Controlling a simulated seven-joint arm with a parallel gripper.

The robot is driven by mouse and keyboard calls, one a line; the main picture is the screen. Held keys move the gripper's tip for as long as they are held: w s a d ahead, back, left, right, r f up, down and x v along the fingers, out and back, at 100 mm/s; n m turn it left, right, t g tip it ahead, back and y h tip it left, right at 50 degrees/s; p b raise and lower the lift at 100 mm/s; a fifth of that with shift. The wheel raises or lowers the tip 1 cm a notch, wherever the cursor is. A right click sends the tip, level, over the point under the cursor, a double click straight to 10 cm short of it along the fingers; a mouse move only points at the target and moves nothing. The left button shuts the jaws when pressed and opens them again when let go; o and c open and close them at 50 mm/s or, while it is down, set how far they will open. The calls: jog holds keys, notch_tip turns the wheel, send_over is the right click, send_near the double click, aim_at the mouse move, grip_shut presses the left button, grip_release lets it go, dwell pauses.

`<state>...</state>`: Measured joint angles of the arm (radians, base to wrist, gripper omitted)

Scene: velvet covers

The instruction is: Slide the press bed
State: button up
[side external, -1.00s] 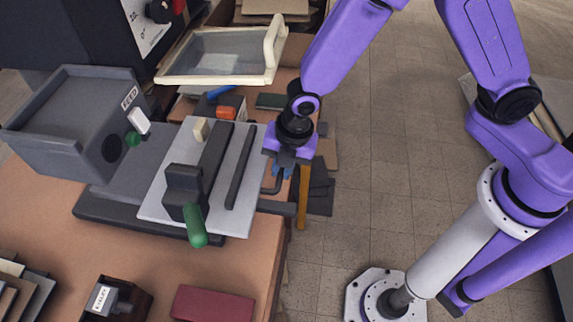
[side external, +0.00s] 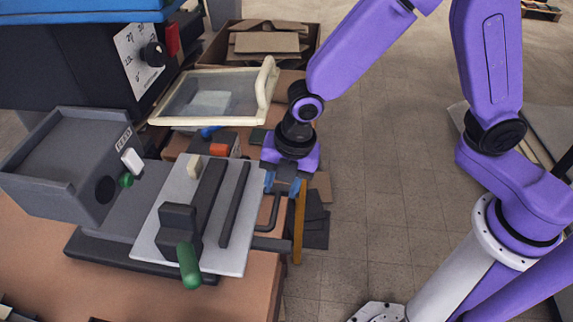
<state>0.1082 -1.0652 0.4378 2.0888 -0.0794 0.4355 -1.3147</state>
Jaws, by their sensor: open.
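The press bed (side external: 157,232) is a light grey plate with dark bars, lying flat on the dark press base beside the grey feed box (side external: 55,160). A black block with a green-handled lever (side external: 189,266) stands on its front part. A dark bent handle (side external: 275,212) shows at the plate's right side. My gripper (side external: 283,186) is open, pointing down at the right of the plate, close to the top of this handle. Its blue fingertips are small and partly hidden, so I cannot tell whether they touch or straddle the handle.
A cream-framed glass lid (side external: 212,92) stands raised behind the bed. A dark control box with a dial (side external: 152,54) is at the back left. A yellow upright strip (side external: 299,222) is just right of my gripper. The floor (side external: 390,190) further right is clear.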

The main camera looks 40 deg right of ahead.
jog(key=shift+s+d+r, duration=0.1)
jog(key=shift+r, duration=0.75)
jog(key=shift+s+d+r, duration=0.15)
jog(key=shift+r, duration=0.7)
jog(key=shift+s+d+r, duration=0.1)
jog(key=shift+r, duration=0.75)
jog(key=shift+c, duration=0.3)
